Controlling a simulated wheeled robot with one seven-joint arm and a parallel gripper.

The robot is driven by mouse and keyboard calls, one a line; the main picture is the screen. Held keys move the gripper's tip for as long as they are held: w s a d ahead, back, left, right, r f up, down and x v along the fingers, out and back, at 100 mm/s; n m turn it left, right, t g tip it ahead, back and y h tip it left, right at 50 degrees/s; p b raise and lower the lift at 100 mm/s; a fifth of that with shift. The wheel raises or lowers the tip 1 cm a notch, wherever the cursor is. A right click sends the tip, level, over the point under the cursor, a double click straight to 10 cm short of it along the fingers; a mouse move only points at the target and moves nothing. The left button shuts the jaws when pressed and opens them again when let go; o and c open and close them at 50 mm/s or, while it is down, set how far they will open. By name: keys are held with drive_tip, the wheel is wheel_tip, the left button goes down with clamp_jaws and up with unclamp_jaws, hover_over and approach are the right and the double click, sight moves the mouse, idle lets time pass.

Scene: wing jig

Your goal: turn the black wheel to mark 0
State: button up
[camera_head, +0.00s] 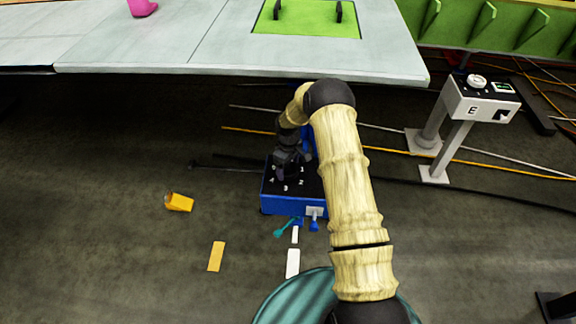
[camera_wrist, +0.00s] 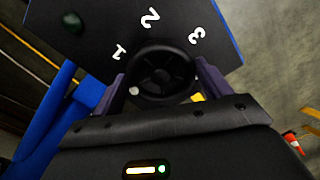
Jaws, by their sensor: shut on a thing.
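The black wheel (camera_wrist: 162,74) sits on the dark top of a blue box, with marks 1, 2 and 3 around its upper side in the wrist view. A small white dot (camera_wrist: 134,91) shows at the wheel's lower left, below mark 1. Mark 0 is not visible in the wrist view; my gripper covers that side. My gripper (camera_wrist: 160,80) is shut on the wheel, one finger on its left and one on its right. In the head view the blue box (camera_head: 283,204) stands below the table edge, and my gripper (camera_head: 290,160) hides the wheel.
A pale table (camera_head: 240,50) with a green panel overhangs behind the box. A grey stand (camera_head: 482,100) marked E is at the right. An orange block (camera_head: 179,202) lies on the floor at left. Cables and rods cross the floor.

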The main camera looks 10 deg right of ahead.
drive_tip(key=n, duration=0.3)
drive_tip(key=shift+w+r, duration=0.1)
drive_tip(key=shift+w, duration=0.05)
drive_tip(key=shift+n, duration=0.4)
drive_tip(key=o, duration=1)
drive_tip(key=shift+m, duration=0.3)
